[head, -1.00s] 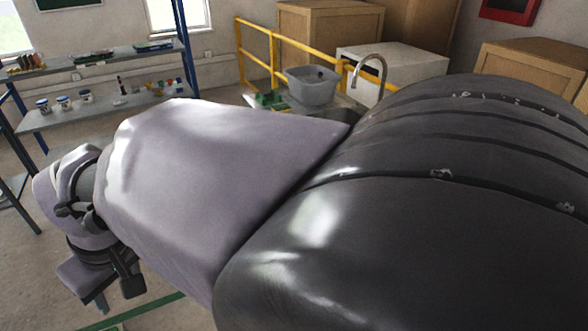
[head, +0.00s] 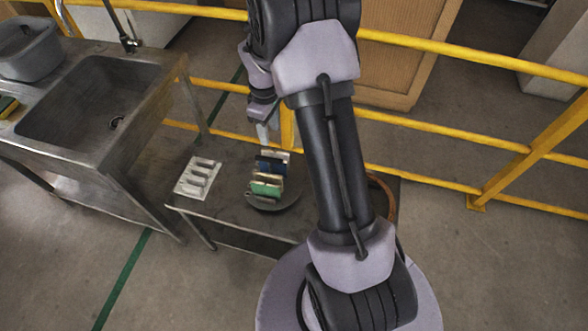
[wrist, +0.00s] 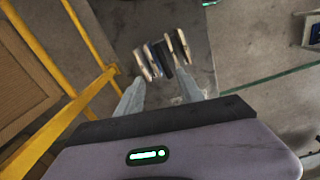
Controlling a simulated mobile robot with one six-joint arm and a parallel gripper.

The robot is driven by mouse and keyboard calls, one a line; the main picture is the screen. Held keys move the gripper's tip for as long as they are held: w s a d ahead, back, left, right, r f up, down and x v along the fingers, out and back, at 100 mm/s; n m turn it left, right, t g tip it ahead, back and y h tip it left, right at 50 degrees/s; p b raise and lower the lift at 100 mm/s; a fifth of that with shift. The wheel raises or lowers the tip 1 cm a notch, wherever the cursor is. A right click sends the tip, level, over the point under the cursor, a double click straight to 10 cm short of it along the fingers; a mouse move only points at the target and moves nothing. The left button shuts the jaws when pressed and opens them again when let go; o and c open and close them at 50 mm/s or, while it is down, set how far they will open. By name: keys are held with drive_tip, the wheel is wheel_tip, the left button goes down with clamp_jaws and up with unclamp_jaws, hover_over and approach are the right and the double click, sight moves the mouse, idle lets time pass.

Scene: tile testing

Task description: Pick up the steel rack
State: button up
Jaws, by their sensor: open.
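A low dark table (head: 228,208) stands by the yellow rail. On it several coloured tiles (head: 268,175) stand upright in a row on a dark round base (head: 283,203). The steel rack itself is hard to make out; it may be the holder under these tiles, which mostly hide it. My gripper (head: 263,138) is above and just behind the tiles, pointing down. In the wrist view my gripper (wrist: 158,90) is open and empty, with the tiles (wrist: 160,56) beyond its fingertips, apart from them.
A pale slotted plate (head: 198,177) lies left of the tiles on the table. A steel sink (head: 95,95) with a grey tub (head: 28,50) stands at the left. The yellow rail (head: 440,50) runs behind the table. A brown round rim (head: 385,195) shows at the table's right.

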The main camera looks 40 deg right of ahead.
sight(269, 158)
drive_tip(key=f+b, duration=0.2)
drive_tip(key=f, duration=0.3)
drive_tip(key=f+b, duration=0.2)
drive_tip(key=f, duration=0.3)
drive_tip(key=a+f+b, duration=0.1)
drive_tip(key=f+b, duration=0.1)
drive_tip(key=f, duration=0.3)
drive_tip(key=shift+w+f, duration=0.15)
drive_tip(key=shift+f, duration=0.25)
drive_tip(key=shift+r, duration=0.1)
clamp_jaws()
